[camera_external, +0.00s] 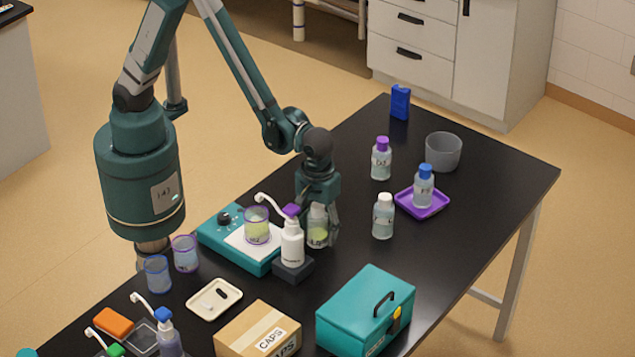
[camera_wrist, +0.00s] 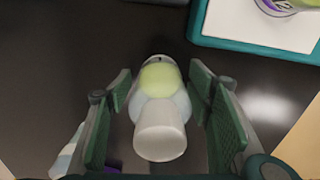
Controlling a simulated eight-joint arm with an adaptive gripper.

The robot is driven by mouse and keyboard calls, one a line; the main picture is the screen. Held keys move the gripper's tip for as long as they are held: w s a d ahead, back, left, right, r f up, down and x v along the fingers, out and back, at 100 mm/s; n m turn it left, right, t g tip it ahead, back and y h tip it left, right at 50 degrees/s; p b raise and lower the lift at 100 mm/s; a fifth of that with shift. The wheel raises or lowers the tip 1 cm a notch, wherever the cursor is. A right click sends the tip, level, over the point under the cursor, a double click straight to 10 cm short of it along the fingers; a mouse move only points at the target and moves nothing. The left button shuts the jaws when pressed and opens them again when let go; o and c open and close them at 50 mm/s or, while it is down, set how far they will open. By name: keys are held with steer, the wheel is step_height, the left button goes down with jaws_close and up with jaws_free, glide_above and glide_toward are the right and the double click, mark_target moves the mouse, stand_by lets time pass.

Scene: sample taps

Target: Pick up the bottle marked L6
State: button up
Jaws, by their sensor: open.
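A clear bottle with yellow-green contents (camera_external: 318,232) stands on the black table beside the white pump bottle. Its label is small and partly hidden; it may read L6, but I cannot tell for sure. My gripper (camera_external: 319,212) is over it, pointing down, and hides its top in the external view. In the wrist view the bottle's white cap (camera_wrist: 160,135) and yellow-green body (camera_wrist: 160,77) lie between the two green-padded fingers of my gripper (camera_wrist: 166,100). The fingers are open, with a gap on each side of the bottle.
A white pump bottle with a purple top (camera_external: 291,243) stands close left on a dark block. A teal device (camera_external: 211,238) bearing a beaker (camera_external: 256,226) is beyond it. A teal case (camera_external: 345,318) is in front. Other bottles stand right, one on a purple tray (camera_external: 438,210).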

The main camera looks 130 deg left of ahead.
mark_target(318, 205)
steer(key=c, duration=1)
steer(key=shift+r, duration=0.15)
steer(key=shift+r+p, duration=0.35)
steer(key=shift+r, duration=4.55)
